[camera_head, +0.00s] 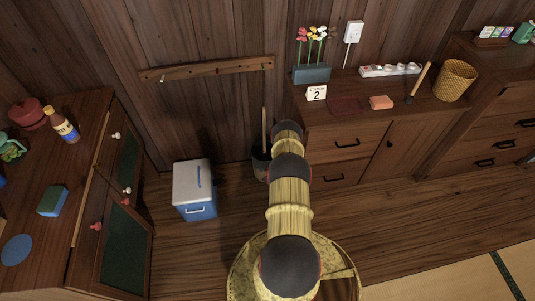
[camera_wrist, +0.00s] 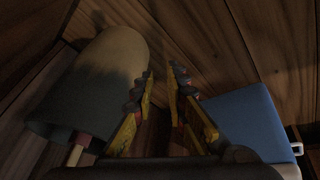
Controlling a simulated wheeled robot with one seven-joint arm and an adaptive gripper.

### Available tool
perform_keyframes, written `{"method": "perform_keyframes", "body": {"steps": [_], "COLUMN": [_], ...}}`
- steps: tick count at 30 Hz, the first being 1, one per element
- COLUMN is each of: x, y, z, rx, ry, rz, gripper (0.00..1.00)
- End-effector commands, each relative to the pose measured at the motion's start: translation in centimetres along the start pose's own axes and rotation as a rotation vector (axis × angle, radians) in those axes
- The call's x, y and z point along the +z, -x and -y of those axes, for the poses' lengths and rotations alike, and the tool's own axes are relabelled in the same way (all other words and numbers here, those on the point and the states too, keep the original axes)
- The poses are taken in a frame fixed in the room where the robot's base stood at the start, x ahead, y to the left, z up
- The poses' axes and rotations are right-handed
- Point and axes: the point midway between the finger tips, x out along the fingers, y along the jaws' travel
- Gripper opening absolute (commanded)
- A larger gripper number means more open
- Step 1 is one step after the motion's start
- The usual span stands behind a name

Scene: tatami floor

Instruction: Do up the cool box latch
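The cool box (camera_head: 195,192) stands on the floor left of my arm in the head view, with a white lid and a blue body. Its lid looks down. A small pale latch (camera_head: 197,210) shows on its front, too small to tell how it is set. In the wrist view the blue cool box (camera_wrist: 238,122) is at the right, with a white fitting (camera_wrist: 297,148) at its edge. My gripper (camera_wrist: 161,75) is open and empty, its fingers pointing between the box and a grey bin. In the head view my gripper is hidden by my arm.
The dark bin (camera_head: 261,163) with a stick in it stands right of the box; it also fills the left of the wrist view (camera_wrist: 90,90). A cabinet (camera_head: 125,240) stands at the left and drawers (camera_head: 335,160) at the right. Floor in front of the box is clear.

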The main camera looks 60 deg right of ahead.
Motion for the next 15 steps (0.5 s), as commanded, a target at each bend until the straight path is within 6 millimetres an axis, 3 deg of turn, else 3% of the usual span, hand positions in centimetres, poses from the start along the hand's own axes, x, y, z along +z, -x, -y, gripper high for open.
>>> {"method": "perform_keyframes", "body": {"steps": [7,15], "x": [-1.7,-3.7], "y": [4.2,8.9], "z": [-2.7,-4.2], "rx": [0.051,0.088], "ry": [-0.048,-0.097], "rz": [0.105,0.200], "gripper": [0.14,0.14]}}
